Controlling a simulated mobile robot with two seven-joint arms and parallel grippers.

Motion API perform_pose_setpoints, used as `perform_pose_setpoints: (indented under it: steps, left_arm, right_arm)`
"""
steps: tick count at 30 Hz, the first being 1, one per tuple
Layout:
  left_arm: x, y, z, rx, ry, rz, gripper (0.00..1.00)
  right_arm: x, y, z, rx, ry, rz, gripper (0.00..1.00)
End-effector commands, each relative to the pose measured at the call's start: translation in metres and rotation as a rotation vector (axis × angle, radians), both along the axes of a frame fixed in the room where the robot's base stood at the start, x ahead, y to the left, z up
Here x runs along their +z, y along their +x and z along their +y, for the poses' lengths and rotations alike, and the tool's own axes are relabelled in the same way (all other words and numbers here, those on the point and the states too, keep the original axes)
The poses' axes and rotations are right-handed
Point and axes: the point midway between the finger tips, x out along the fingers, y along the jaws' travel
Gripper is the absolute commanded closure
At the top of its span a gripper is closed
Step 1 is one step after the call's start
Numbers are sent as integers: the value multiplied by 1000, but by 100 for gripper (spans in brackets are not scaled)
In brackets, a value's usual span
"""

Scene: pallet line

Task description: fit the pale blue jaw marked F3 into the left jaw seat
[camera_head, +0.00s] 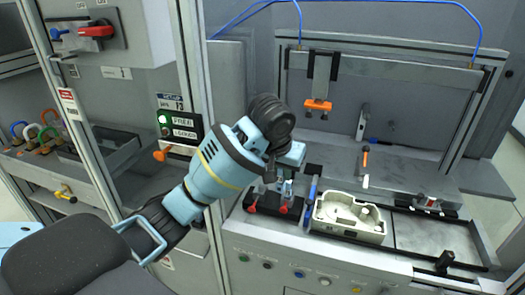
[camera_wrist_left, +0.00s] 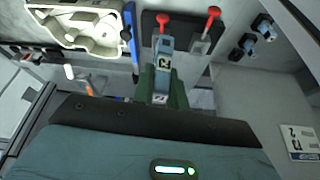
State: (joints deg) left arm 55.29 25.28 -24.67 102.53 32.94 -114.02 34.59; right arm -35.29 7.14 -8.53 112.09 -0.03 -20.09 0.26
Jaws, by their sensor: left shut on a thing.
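My left gripper (camera_head: 288,176) reaches down over the dark jaw fixture (camera_head: 272,203). In the left wrist view its green fingers (camera_wrist_left: 163,78) are shut on a pale blue jaw (camera_wrist_left: 166,57). The jaw's small label is upside down and I cannot read it surely. The fixture (camera_wrist_left: 188,36) there has two red knobs, and a grey metal seat (camera_wrist_left: 204,36) shows bare at its right, which is the left side in the head view. The jaw's far end overlaps the fixture near the other knob; I cannot tell whether it touches. My right gripper is not in view.
A cream casting (camera_head: 350,216) lies in a tray right of the fixture, with a blue bar (camera_head: 311,190) between. Two blue pieces (camera_wrist_left: 257,36) stand beside the fixture in the wrist view. An orange-handled tool (camera_head: 365,160) stands behind. A cabinet post (camera_head: 205,120) rises at left.

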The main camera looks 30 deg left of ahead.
Motion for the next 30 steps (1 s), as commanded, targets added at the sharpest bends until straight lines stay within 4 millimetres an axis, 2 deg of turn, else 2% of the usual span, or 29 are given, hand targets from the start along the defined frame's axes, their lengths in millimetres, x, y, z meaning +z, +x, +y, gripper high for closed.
perform_pose_setpoints:
  steps: [1, 4, 12, 18, 30]
  left_arm:
    - [10, 13, 12, 29, -9, -2, 100]
    - [17, 31, 37, 72, -7, 1, 100]
    - [9, 48, 79, 128, -3, 1, 100]
    - [-1, 50, 91, 135, 0, 0, 100]
    - [-5, 51, 94, 136, 2, -2, 100]
  right_arm:
    - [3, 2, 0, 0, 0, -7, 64]
    - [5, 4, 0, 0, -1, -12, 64]
    - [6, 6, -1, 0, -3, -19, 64]
    - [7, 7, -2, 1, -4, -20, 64]
    - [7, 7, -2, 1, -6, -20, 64]
